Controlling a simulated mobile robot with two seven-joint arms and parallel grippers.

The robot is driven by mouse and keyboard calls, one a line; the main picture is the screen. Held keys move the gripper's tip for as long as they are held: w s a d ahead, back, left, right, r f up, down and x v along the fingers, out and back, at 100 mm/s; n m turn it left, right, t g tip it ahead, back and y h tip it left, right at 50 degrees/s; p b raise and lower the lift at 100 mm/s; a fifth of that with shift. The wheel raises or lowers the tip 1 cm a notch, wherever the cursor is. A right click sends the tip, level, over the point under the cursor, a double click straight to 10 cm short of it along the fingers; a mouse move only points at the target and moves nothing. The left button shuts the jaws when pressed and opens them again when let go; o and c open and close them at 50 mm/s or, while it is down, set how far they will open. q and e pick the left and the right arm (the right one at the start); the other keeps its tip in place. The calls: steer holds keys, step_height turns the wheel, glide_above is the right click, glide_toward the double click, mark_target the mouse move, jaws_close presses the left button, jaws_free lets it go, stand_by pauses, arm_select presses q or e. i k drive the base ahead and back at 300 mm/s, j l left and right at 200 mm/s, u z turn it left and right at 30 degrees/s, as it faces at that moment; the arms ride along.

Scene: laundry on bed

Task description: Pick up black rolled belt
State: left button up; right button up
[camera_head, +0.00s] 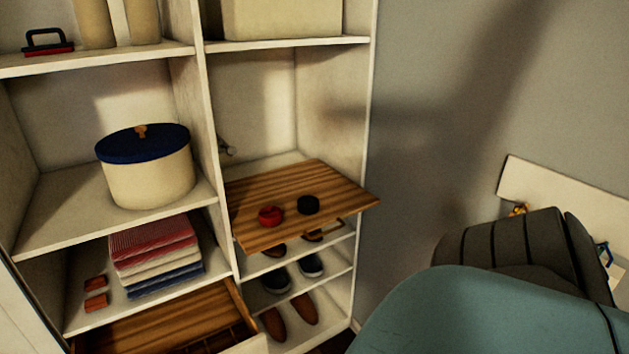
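A small black rolled belt (308,205) lies on a pulled-out wooden board (335,188) in the right column of the white shelf unit. A red round item (270,215), likely another rolled belt, lies on the same board just left of the black one, with a small gap between them. Neither of my grippers shows in the head view, so their state cannot be seen.
The board sticks out past the shelf front, above racks with shoes (311,265). A lower wooden drawer (170,320) is open at the left. A teal rounded surface (470,310) and dark grey padded furniture or bag (515,245) occupy the right foreground.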

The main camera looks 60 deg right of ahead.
mark_target(308, 204)
steer(key=z, duration=1.9)
